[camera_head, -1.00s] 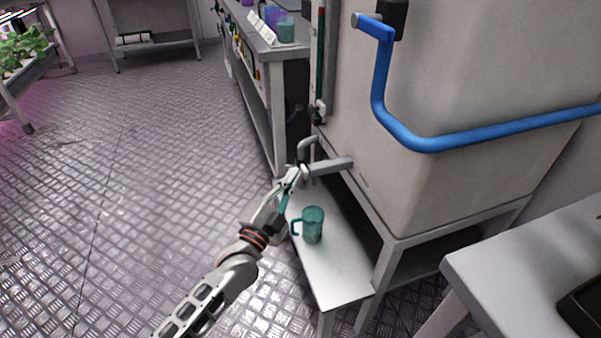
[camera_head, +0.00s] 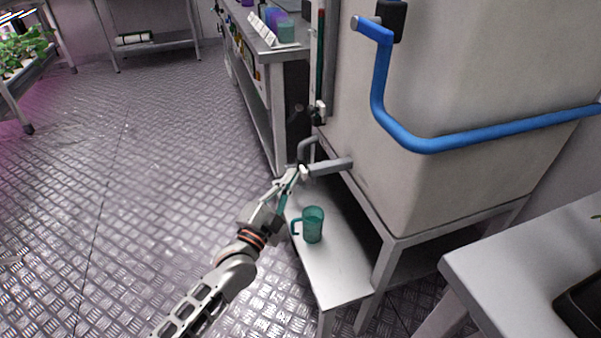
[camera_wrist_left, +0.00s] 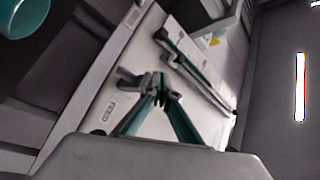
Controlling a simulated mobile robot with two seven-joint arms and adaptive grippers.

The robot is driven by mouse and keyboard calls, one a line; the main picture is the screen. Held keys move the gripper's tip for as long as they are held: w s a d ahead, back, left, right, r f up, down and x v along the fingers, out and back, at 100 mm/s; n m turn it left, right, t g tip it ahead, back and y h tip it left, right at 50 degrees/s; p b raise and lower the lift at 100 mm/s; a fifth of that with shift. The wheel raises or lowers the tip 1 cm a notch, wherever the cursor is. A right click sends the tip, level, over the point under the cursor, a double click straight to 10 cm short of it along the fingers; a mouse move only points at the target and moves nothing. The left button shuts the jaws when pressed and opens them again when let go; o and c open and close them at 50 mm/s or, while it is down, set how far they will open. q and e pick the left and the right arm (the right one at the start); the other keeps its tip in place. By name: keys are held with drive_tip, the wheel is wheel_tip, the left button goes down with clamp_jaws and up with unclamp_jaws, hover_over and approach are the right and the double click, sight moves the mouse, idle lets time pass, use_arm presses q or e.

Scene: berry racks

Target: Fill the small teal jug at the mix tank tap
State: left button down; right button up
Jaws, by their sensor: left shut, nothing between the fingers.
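The small teal jug (camera_head: 313,226) stands upright on a low white stand (camera_head: 335,277), its handle to the left. Above and behind it in the picture, the mix tank's grey tap (camera_head: 329,166) sticks out from the beige tank (camera_head: 440,190). My left gripper (camera_head: 299,174) is shut and empty, its tips at the outer end of the tap; whether they touch it I cannot tell. In the left wrist view the closed fingertips (camera_wrist_left: 160,82) lie beside a grey part of the tap (camera_wrist_left: 130,78). No stream of liquid can be made out, nor the level in the jug.
A blue pipe (camera_head: 440,144) runs across the tank front. A grey table (camera_head: 520,265) stands at the right. A bench (camera_head: 292,52) with coloured jugs is behind, left of the tank. The metal floor (camera_head: 140,190) on the left is clear.

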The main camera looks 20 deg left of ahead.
use_arm(q)
drive_tip(key=shift+s+a, duration=0.25)
drive_tip(key=shift+a, duration=0.15)
use_arm(e)
drive_tip(key=shift+w+r, duration=0.2)
drive_tip(key=shift+r, duration=0.15)
use_arm(q)
drive_tip(key=s+a, duration=0.1)
drive_tip(key=a, duration=0.1)
drive_tip(key=s+a+p, duration=0.1)
drive_tip(key=s+a, duration=0.1)
drive_tip(key=shift+a, duration=0.1)
use_arm(e)
drive_tip(key=shift+w+r+t, duration=0.15)
drive_tip(key=shift+w+r, duration=0.05)
drive_tip(key=shift+r, duration=0.4)
drive_tip(key=shift+w+r+t, duration=0.15)
drive_tip(key=shift+r, duration=0.4)
use_arm(q)
drive_tip(key=shift+w, duration=0.1)
